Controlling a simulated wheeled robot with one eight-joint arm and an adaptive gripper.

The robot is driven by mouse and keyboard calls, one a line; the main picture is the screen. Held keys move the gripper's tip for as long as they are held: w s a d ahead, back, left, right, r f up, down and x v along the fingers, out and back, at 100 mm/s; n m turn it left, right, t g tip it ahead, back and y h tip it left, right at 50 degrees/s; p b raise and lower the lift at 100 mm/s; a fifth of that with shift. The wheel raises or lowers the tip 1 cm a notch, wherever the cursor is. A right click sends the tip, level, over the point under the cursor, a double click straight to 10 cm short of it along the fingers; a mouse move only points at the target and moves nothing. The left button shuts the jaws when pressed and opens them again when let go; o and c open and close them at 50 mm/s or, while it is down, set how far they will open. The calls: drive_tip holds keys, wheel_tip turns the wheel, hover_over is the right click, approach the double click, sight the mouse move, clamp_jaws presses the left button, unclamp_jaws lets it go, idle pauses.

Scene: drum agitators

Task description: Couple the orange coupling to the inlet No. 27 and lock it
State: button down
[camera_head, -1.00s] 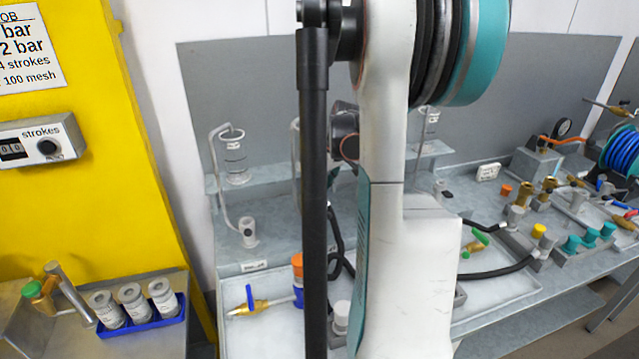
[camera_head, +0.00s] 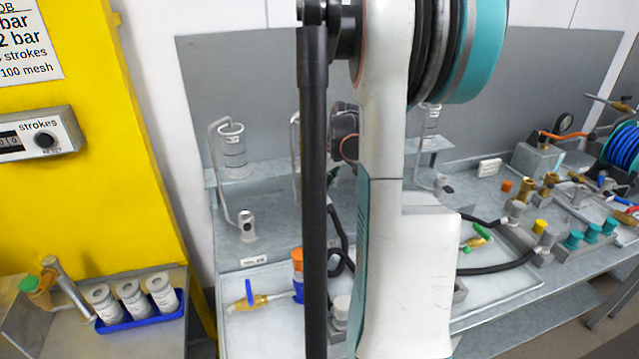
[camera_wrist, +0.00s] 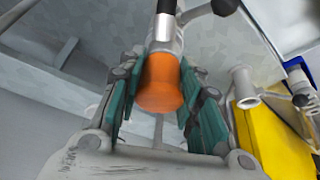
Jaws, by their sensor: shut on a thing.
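In the wrist view, the orange coupling (camera_wrist: 160,82) sits between the teal-padded fingers of my gripper (camera_wrist: 155,105), which is shut on it. A metal sleeve and dark hose (camera_wrist: 166,30) run up from the coupling. A flanged grey pipe stub (camera_wrist: 243,85) stands to its right, apart from it. No number 27 is readable, so I cannot tell which fitting is that inlet.
In the head view, a blue-handled brass valve (camera_head: 249,297) lies in a tray near an orange-topped blue piece (camera_head: 298,268). A blue rack (camera_head: 140,318) holds white containers at the lower left. Black hoses (camera_head: 500,267) cross the bench right of my arm.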

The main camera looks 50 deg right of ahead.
drive_tip(key=shift+f, duration=0.3)
idle(0.4)
drive_tip(key=c, duration=1)
unclamp_jaws()
drive_tip(key=shift+c, duration=0.2)
drive_tip(key=shift+c, duration=0.2)
wheel_tip(320, 180, up, 10)
drive_tip(key=p, duration=0.6)
